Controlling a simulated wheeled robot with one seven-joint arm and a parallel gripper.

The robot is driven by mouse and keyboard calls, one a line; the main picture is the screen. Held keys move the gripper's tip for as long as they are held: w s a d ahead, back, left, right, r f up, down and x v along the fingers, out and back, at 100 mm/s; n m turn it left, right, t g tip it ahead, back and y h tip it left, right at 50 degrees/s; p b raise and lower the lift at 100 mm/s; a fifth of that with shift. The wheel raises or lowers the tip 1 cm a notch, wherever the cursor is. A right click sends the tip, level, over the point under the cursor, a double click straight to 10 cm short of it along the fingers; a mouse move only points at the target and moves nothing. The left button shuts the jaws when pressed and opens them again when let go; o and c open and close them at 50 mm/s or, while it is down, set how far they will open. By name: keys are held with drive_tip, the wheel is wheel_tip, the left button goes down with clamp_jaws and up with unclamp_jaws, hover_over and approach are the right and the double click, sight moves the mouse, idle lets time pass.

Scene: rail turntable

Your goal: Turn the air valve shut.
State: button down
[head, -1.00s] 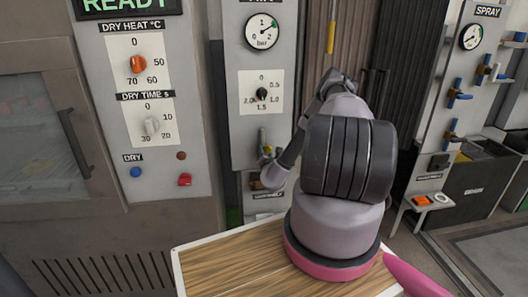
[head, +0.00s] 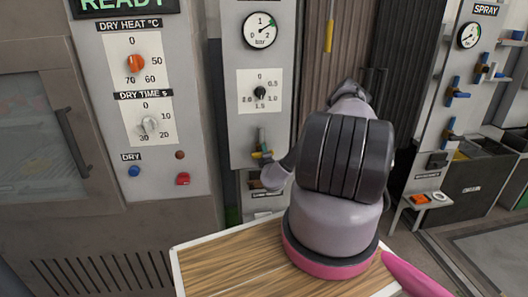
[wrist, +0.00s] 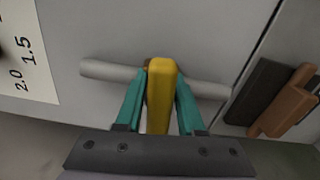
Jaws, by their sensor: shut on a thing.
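The air valve is a yellow lever (wrist: 161,95) on a grey pipe (wrist: 105,70), seen close up in the wrist view. The lever lies across the pipe, roughly at a right angle to it. My gripper (wrist: 160,85) is shut on the lever, with one teal finger on each side. In the head view the yellow lever (head: 262,155) shows small, low on the middle panel, beneath the pressure knob (head: 260,92). My arm stands just right of it and hides part of the gripper.
A pressure gauge (head: 263,30) tops the middle panel. The dryer panel with an orange knob (head: 136,63) stands left. A brown and black item (wrist: 285,110) is close beside the valve. A spray panel (head: 445,90) stands right. A wooden top (head: 230,262) is in front.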

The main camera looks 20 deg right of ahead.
drive_tip(key=shift+a+f+m, duration=0.15)
drive_tip(key=shift+m, duration=0.45)
drive_tip(key=c, duration=0.7)
unclamp_jaws()
drive_tip(key=v, duration=1.1)
